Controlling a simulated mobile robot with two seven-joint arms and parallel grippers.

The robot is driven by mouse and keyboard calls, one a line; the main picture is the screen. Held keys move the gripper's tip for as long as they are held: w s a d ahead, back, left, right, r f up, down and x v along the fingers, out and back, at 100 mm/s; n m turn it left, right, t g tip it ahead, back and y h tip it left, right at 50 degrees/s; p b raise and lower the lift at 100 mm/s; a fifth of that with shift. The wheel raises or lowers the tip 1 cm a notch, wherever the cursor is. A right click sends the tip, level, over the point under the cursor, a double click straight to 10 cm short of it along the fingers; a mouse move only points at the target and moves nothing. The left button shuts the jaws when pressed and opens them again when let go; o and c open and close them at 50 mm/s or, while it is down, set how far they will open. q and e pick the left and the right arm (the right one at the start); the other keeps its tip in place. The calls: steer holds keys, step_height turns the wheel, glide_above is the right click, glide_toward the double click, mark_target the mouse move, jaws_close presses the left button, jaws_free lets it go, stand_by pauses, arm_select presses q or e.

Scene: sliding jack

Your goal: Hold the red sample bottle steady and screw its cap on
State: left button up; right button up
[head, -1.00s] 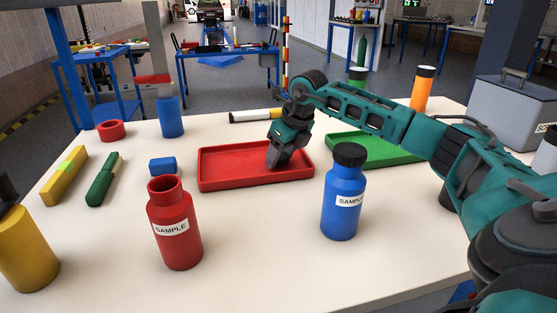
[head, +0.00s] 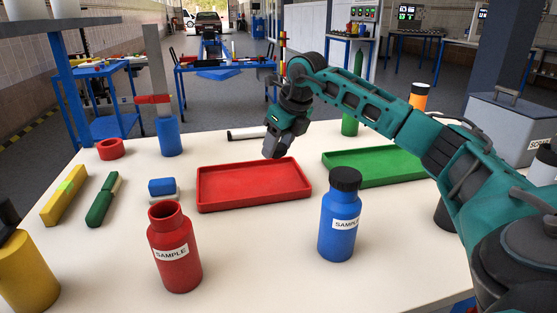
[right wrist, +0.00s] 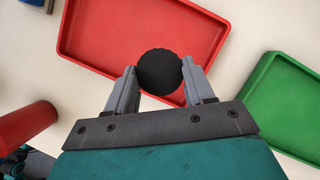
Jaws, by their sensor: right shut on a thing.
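The red sample bottle (head: 174,255) stands upright and uncapped, its mouth open, at the front left of the table. In the right wrist view its red side (right wrist: 25,135) shows at the left edge. My right gripper (head: 275,152) is above the back edge of the red tray. In the right wrist view the gripper (right wrist: 160,88) is shut on a round black cap (right wrist: 160,70), held between the two fingers. The cap is hard to make out in the head view. My left gripper does not show in the head view.
The red tray (head: 255,204) looks empty. A capped blue sample bottle (head: 340,222) stands right of the red bottle. A green tray (head: 385,172) lies behind it. A yellow bottle (head: 28,270), green marker (head: 103,200) and blue block (head: 162,188) are at left.

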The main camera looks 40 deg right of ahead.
mark_target(278, 147)
arm_select(q)
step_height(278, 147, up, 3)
steer(key=p, duration=0.3)
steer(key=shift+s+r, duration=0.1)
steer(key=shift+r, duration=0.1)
arm_select(e)
step_height(278, 147, up, 12)
steer(key=shift+a+f, duration=0.1)
steer(key=shift+f, duration=0.05)
